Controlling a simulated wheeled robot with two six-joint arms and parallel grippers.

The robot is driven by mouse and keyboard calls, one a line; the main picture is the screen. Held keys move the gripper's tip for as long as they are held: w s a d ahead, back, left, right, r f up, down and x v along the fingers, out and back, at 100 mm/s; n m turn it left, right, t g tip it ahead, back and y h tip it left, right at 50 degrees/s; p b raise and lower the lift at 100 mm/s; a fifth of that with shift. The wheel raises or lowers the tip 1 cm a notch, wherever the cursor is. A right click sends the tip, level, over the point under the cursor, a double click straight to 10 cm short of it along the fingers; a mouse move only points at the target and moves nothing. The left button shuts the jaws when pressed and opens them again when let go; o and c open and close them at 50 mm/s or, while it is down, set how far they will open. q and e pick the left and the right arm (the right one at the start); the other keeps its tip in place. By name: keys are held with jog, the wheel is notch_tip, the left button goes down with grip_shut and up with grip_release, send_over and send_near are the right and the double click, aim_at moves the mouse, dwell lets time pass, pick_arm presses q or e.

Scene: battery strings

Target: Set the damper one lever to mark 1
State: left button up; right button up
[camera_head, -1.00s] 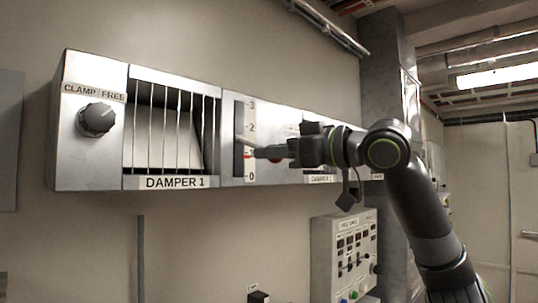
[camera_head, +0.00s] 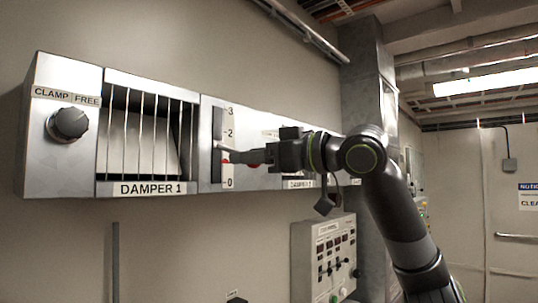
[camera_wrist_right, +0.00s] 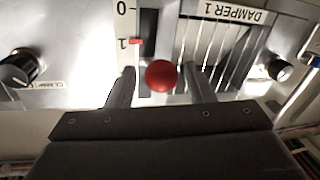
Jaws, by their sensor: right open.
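The damper one lever's slot (camera_head: 217,145) is in the panel right of the DAMPER 1 label, beside a scale from 0 to 3. A red mark (camera_head: 228,161) lies at 1. My right gripper (camera_head: 232,155) reaches in from the right at about that height. In the right wrist view, a round red knob (camera_wrist_right: 160,75) sits between its open fingers (camera_wrist_right: 160,88), with gaps on both sides. In that view the scale is upside down. The gripper hides part of the lever in the head view, so I cannot tell its exact setting. My left gripper is not in view.
Left of the slot are a barred DAMPER 1 opening (camera_head: 147,135) and a CLAMP/FREE knob (camera_head: 70,123). A control box (camera_head: 324,255) is on the wall below my right arm. A metal column (camera_head: 367,105) stands behind the arm.

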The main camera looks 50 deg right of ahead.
jog(key=shift+s+f, duration=0.1)
jog(key=shift+s, duration=0.05)
jog(key=b+v, duration=0.6)
jog(key=v, duration=1.1)
jog(key=shift+s+b, duration=0.2)
jog(key=shift+b, duration=0.2)
